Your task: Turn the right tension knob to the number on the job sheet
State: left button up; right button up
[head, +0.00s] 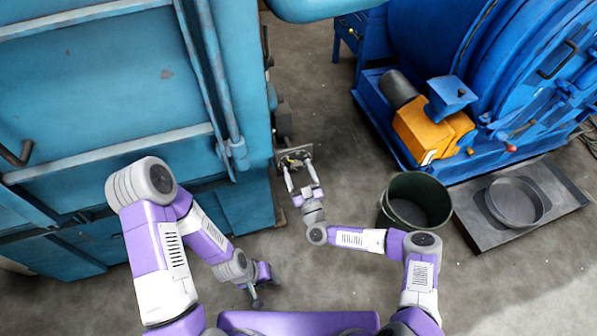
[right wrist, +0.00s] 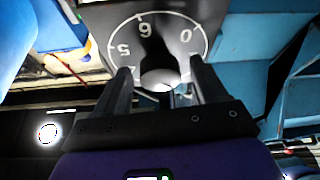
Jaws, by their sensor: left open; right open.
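The plate also shows in the head view (head: 279,158) on the right side of the teal cabinet. My right gripper (head: 299,178) reaches up to it; in the right wrist view my right gripper (right wrist: 166,76) is open, with one finger on each side of the knob. Contact and the knob's pointer cannot be made out. My left gripper (head: 257,290) is open and empty, low over the floor. No job sheet can be made out.
The teal cabinet (head: 120,90) fills the left. A blue drum machine (head: 440,50) with an orange motor (head: 425,130) stands at the upper right. A dark green bucket (head: 425,190) stands beside my right arm, and a grey tray (head: 550,215) lies right of it.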

jog(key=c, duration=1.1)
jog(key=shift+o, duration=0.2)
